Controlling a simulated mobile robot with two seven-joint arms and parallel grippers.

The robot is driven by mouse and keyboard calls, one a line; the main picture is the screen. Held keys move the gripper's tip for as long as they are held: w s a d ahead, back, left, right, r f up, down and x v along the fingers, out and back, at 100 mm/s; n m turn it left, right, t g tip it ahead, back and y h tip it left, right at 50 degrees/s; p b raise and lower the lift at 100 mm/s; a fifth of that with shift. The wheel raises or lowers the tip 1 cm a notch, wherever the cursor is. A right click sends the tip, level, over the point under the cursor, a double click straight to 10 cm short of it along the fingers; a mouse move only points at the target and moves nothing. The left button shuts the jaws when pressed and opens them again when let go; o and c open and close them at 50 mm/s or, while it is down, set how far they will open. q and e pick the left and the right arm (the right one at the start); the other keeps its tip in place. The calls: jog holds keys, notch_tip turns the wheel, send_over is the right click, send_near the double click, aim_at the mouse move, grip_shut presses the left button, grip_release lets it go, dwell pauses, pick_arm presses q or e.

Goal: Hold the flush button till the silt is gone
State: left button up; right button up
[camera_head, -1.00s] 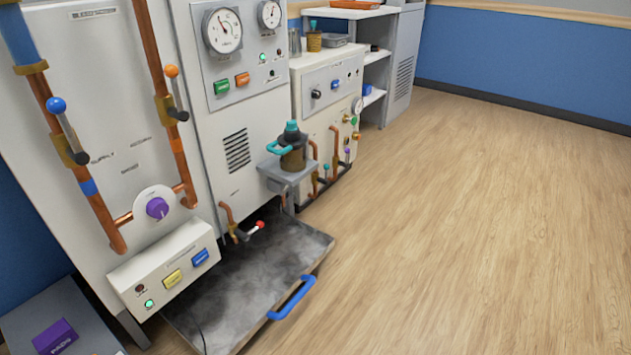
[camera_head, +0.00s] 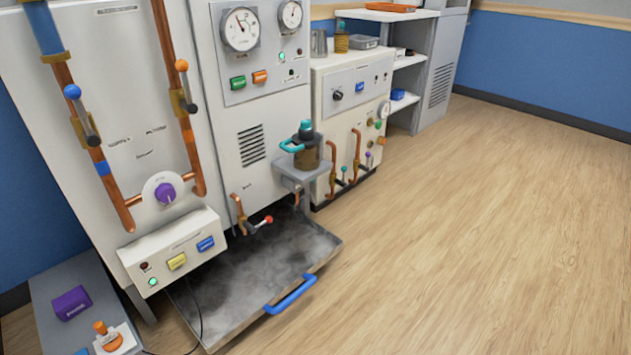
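A white control box (camera_head: 172,249) on the machine's lower front carries a yellow button (camera_head: 177,261) and a blue button (camera_head: 205,244). It also has a lit green lamp and a dark red lamp. The labels are too small to read, so I cannot tell which button is the flush button. Below, a wide shallow metal tray (camera_head: 238,323) with a blue handle (camera_head: 291,295) sticks out at the machine's foot. Its floor is patched with cloudy grey, possibly silt. Neither of my grippers is in view.
Left of the tray, a low grey surface holds a purple block (camera_head: 71,303) and an orange-topped control (camera_head: 106,337). Open wooden floor (camera_head: 470,230) lies to the right.

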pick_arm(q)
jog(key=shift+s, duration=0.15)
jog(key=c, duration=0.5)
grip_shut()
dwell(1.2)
